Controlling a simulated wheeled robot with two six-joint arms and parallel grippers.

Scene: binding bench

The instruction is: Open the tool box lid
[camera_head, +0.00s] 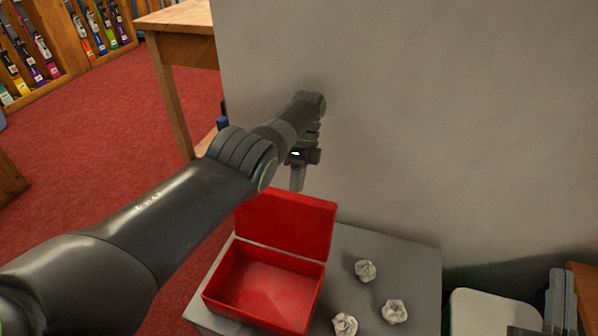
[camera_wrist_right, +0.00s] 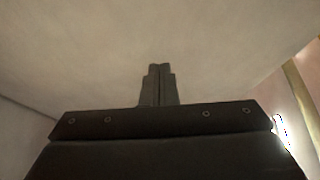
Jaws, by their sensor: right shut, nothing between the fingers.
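The red tool box (camera_head: 262,290) sits on a grey surface in the head view, with its inside visible and empty. Its red lid (camera_head: 287,222) stands raised, roughly upright, at the box's back edge. My left gripper (camera_head: 297,179) points down just behind the lid's top edge. Its fingers are seen edge-on and their tips are partly hidden by the lid, so I cannot tell open from shut or whether they touch.
Several crumpled paper balls (camera_head: 365,270) lie right of the box on the grey top (camera_head: 400,255). A pale wall (camera_head: 430,130) rises behind. A white object (camera_head: 490,310) stands at the lower right. A wooden table (camera_head: 180,20) is at the back left.

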